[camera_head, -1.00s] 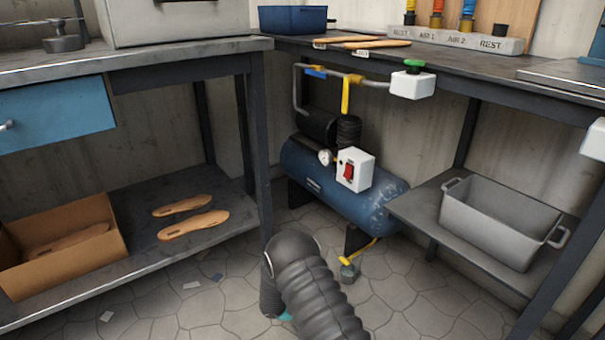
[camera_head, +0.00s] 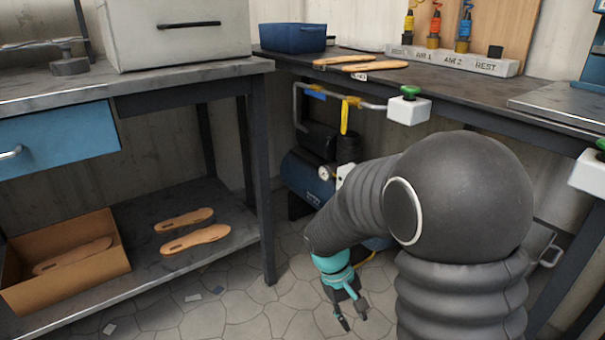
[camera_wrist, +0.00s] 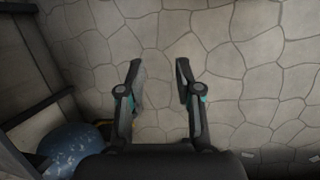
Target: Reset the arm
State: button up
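My gripper (camera_head: 353,316) hangs at the end of my arm, low in front of the blue compressor, with its fingers pointing down toward the floor. In the wrist view my gripper (camera_wrist: 160,80) has its two fingers well apart, with only stone floor showing between them. It is open and empty. My arm's dark ribbed sleeve fills the right middle of the head view and hides much of the compressor (camera_head: 300,178) and the lower shelf behind it.
The left bench (camera_head: 190,78) has a lower shelf with two tan soles (camera_head: 195,238) and a cardboard box (camera_head: 75,285). The right bench (camera_head: 480,95) carries a blue bin (camera_head: 291,38), more soles (camera_head: 375,66) and a labelled rack (camera_head: 455,60). Stone floor (camera_head: 240,310) lies open between the benches.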

jog(key=s+d+r+m+t+y+p, duration=0.1)
jog(key=s+r+t+p, duration=0.1)
jog(key=s+r, duration=0.3)
jog(key=s+d+r+m+t+y+p, duration=0.1)
jog(key=s+r, duration=0.4)
jog(key=r, duration=0.7)
jog(key=s+d+r+m+t+y+p, duration=0.1)
jog(key=s+r+t, duration=0.3)
jog(key=r, duration=0.4)
jog(key=shift+s+d+r+m+t+y+p, duration=0.35)
jog(key=shift+s+d+m+y+p, duration=0.1)
jog(key=shift+d+m+p, duration=0.4)
